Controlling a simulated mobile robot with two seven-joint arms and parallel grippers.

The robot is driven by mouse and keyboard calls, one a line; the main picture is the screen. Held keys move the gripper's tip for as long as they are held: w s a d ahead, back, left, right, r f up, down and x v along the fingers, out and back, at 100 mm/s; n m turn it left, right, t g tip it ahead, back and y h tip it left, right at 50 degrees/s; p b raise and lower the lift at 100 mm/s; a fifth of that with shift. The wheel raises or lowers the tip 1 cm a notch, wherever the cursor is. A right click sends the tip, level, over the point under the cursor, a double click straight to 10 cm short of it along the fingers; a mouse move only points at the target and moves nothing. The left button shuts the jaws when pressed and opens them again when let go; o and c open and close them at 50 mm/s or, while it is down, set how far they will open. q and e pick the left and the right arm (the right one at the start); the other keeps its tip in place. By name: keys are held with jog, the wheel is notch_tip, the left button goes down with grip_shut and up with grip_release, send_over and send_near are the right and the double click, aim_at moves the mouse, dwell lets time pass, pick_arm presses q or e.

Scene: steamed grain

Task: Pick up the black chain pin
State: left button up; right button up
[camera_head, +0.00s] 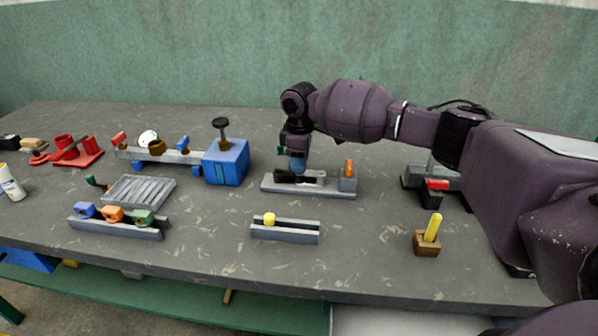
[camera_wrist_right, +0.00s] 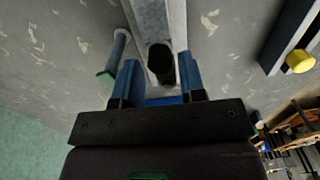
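The black chain pin, a dark round-ended piece, appears to lie on a grey metal fixture (camera_head: 330,192) near the middle of the table. It shows as a dark shape (camera_head: 285,177) in the head view and as a black rounded end (camera_wrist_right: 160,60) in the right wrist view. My right gripper (camera_head: 298,165) is just above the fixture, pointing down. In the wrist view its blue fingers (camera_wrist_right: 159,72) are apart, with the black end between them and gaps on both sides. Whether the fingertips are level with it is unclear. My left gripper is not in view.
An orange upright piece (camera_head: 349,169) stands at the fixture's right end. A blue block vise (camera_head: 226,163) is to the left. A grey rail with a yellow knob (camera_head: 270,219) lies in front. A brown block with a yellow handle (camera_head: 427,243) is at front right.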

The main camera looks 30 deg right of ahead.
jog(key=shift+f, duration=0.5)
jog(key=shift+d, duration=0.1)
grip_shut()
jog(key=shift+r, duration=0.4)
pick_arm(q)
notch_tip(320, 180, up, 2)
jog(key=p, duration=0.2)
jog(key=shift+p, duration=0.3)
pick_arm(e)
notch_tip(320, 180, up, 19)
jog(key=shift+r, duration=0.2)
